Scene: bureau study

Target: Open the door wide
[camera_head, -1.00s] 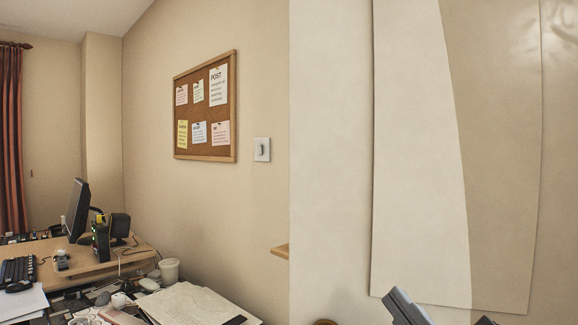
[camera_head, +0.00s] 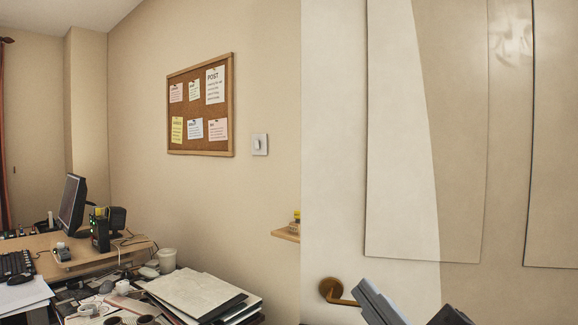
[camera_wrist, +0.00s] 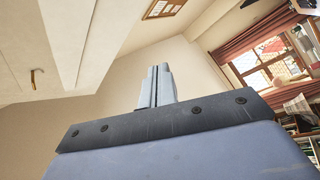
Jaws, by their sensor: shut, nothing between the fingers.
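The door (camera_head: 335,150) is a pale panelled leaf filling the right half of the head view. Its left edge stands in front of the room wall and cuts off a small shelf. How far it is open cannot be told. A brass lever handle (camera_head: 331,289) sits low near that edge. A handle (camera_wrist: 36,78) on a pale surface also shows at the left of the wrist view. My gripper (camera_wrist: 155,75) has its two grey fingers together, empty and apart from the handle in the wrist view. In the head view, the grey end of my arm overlaps the lever's right end; contact cannot be told.
A cluttered desk (camera_head: 95,258) with a monitor (camera_head: 72,203) and papers stands at the left. A corkboard (camera_head: 200,105) and a light switch (camera_head: 260,144) are on the wall. A small shelf (camera_head: 287,234) shows beside the door's edge. The wrist view shows a curtained window (camera_wrist: 265,60).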

